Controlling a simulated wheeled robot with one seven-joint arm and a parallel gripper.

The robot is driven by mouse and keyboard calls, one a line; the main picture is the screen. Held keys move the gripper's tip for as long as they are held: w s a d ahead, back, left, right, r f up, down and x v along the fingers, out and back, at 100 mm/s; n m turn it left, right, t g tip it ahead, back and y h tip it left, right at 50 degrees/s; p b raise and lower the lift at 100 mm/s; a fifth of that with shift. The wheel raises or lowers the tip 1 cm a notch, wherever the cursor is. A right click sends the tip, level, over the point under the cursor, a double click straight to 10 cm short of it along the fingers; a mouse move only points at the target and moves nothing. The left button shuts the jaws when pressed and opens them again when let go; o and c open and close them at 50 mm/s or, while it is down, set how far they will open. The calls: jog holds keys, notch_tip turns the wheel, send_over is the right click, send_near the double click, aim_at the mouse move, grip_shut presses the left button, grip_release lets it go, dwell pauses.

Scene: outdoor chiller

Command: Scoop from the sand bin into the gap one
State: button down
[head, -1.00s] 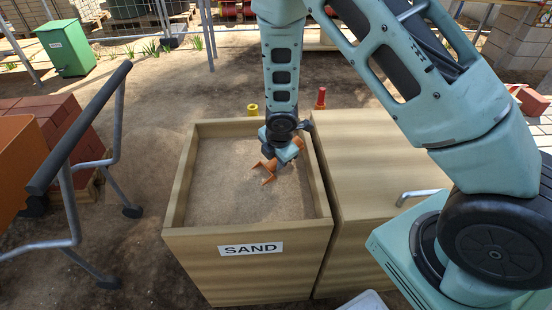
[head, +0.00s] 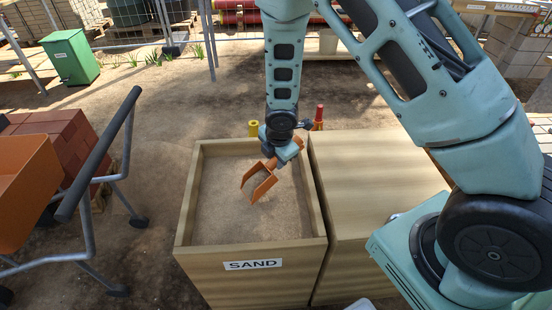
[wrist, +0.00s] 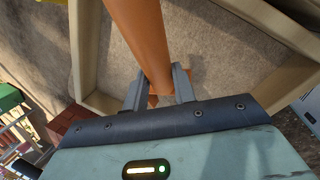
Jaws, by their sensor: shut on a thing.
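The sand bin (head: 250,262) is a wooden box with a "SAND" label, filled with sand (head: 225,212). An orange scoop (head: 259,183) is held over the bin, its open side facing up toward the camera, with sand-coloured material inside. My gripper (head: 284,157) is shut on the scoop's handle; in the wrist view the gripper (wrist: 160,88) has both fingers closed around the orange handle (wrist: 140,35). The scoop's bowl is out of sight in the wrist view. I cannot identify gap one in these frames.
An orange wheelbarrow (head: 25,190) with dark-gripped handles stands at the left, by red bricks (head: 75,145). A green bin (head: 70,56) is at the back left. Open ground lies behind the bin.

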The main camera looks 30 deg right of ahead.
jog(key=shift+r+p, duration=2.45)
jog(key=shift+r, duration=0.75)
